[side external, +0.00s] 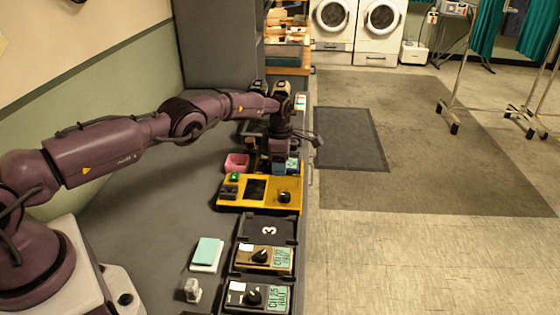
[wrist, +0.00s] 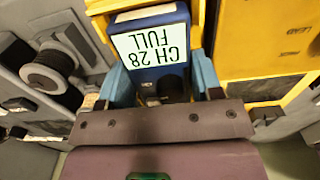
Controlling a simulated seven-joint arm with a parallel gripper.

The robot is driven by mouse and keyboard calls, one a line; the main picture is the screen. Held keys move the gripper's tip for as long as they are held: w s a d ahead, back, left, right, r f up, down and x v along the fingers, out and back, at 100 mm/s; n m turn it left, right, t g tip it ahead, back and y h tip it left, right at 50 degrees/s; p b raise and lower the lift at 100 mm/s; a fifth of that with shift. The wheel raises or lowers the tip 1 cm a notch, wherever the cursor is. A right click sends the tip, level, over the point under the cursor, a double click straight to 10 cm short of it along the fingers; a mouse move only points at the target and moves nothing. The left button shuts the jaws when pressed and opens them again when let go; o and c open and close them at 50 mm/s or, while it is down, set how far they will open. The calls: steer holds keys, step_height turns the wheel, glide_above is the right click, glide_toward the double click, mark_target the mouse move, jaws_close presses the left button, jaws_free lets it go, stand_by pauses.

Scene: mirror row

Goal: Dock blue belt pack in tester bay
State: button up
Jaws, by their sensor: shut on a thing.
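The blue belt pack (wrist: 150,65) carries a white label reading "CH 28 FULL", upside down in the wrist view. My gripper (wrist: 163,85) is shut on it, with a light-blue finger on each side. In the side external view, my gripper (side external: 281,148) points down and holds the belt pack (side external: 279,164) at the far edge of the yellow tester (side external: 258,205). In the wrist view, yellow tester parts (wrist: 262,40) border the pack at the top and right. I cannot tell whether the pack is seated in the bay; its lower end is hidden.
A pink bin (side external: 237,162) stands left of my gripper. Nearer are an empty slot marked 3 (side external: 268,230), a tan pack (side external: 264,258) and a dark pack (side external: 257,296) with green labels.

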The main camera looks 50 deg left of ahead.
steer(key=o, duration=1.1)
step_height(320, 180, up, 13)
